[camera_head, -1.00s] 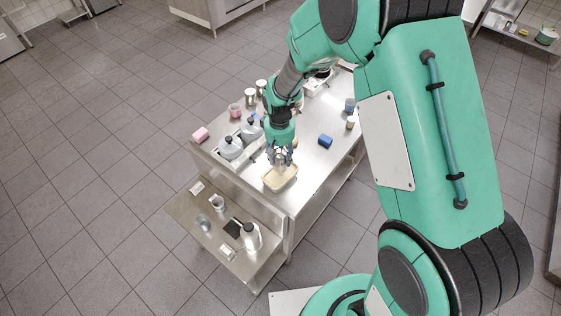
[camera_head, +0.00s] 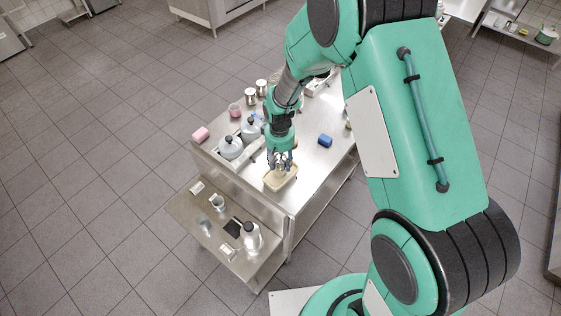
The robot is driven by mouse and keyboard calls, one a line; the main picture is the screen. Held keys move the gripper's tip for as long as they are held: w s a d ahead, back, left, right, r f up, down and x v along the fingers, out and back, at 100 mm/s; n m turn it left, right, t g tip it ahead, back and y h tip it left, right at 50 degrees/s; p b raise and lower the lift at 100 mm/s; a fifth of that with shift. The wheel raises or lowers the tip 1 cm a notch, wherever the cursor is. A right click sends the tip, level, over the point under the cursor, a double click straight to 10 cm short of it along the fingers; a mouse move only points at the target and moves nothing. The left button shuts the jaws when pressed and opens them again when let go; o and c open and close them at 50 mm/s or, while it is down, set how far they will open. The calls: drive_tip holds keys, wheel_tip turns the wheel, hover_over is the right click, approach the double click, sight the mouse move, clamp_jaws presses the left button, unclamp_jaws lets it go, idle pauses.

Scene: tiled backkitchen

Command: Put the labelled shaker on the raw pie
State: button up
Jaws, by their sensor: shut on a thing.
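The raw pie (camera_head: 285,184) is a pale, rectangular dish-shaped thing near the front corner of the steel table. My gripper (camera_head: 281,165) points down over the pie's far part, its fingers shut on a small greyish thing, which I take to be the labelled shaker. The fingers hide most of the shaker, and no label can be read. I cannot tell whether the shaker touches the pie or hangs just above it.
Two grey-lidded containers (camera_head: 231,148) stand left of my gripper. A pink block (camera_head: 200,134), a pink cup (camera_head: 235,110), metal canisters (camera_head: 250,97) and a blue block (camera_head: 325,140) are on the table (camera_head: 315,165). A lower shelf (camera_head: 190,215) holds a bottle (camera_head: 251,237) and small items.

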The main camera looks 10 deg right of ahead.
drive_tip(key=shift+f, duration=0.15)
drive_tip(key=o, duration=1.3)
drive_tip(key=shift+c, duration=0.2)
wheel_tip(320, 180, up, 12)
drive_tip(key=shift+a+r, duration=0.1)
drive_tip(key=shift+r, duration=0.05)
